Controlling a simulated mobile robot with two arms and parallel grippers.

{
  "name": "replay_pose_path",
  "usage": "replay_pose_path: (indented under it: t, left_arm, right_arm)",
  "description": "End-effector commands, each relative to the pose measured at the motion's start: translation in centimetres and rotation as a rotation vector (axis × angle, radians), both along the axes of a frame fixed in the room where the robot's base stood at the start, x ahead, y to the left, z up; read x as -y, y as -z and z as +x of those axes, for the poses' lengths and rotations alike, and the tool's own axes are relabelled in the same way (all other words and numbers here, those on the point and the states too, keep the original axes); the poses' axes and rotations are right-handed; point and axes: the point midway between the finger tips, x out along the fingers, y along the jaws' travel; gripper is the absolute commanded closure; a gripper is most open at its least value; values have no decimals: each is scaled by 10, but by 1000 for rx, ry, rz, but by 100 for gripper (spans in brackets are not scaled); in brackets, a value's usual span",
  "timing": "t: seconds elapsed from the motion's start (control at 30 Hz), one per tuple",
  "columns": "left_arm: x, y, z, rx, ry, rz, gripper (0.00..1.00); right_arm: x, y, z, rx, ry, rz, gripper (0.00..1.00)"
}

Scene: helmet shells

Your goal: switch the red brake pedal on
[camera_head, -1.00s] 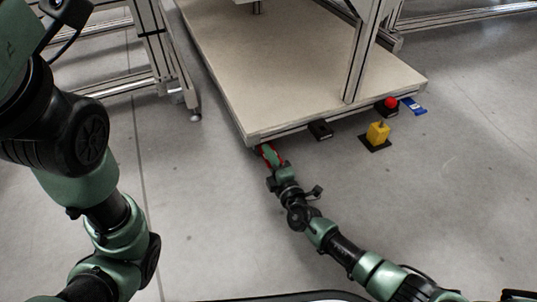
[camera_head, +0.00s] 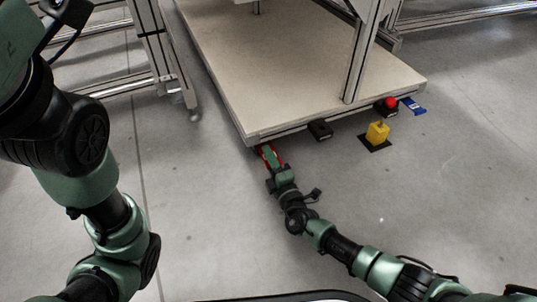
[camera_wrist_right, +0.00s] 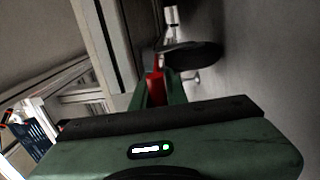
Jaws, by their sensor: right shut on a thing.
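The red brake pedal (camera_wrist_right: 155,86) shows in the right wrist view as a red piece between my green fingers, beside a black caster wheel. In the head view its red parts (camera_head: 265,150) show at the front left corner of the wheeled table, just under the edge. My right gripper (camera_head: 269,153) reaches to that corner low over the floor and is shut on the pedal; its fingers also show in the right wrist view (camera_wrist_right: 156,97). The fingers hide part of the pedal. My left arm stands at the left; its fingertips are out of view.
The table (camera_head: 245,75) has a beige top and an aluminium post. Another frame (camera_head: 155,50) stands at left. The front floor is clear.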

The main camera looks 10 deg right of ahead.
Motion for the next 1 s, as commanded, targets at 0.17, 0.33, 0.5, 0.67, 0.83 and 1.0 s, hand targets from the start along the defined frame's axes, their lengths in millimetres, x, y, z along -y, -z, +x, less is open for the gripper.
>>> replay_pose_path:
  t: [0.17,0.33,0.5,0.67,0.83,1.0]
  left_arm:
    - [0,1,0,0,0,0,42]
    - [0,1,0,0,0,0,42]
    - [0,1,0,0,0,0,42]
    - [0,1,0,0,0,0,42]
    - [0,1,0,0,0,0,42]
    - [0,-7,0,-1,0,0,42]
  right_arm:
    - [0,3,-1,49,-10,11,100]
    - [1,3,-1,57,-10,15,100]
    - [1,3,-1,56,-10,15,83]
    - [1,2,-1,57,-10,15,70]
    - [1,2,-1,58,-9,17,70]
    - [5,2,-12,56,-10,14,70]
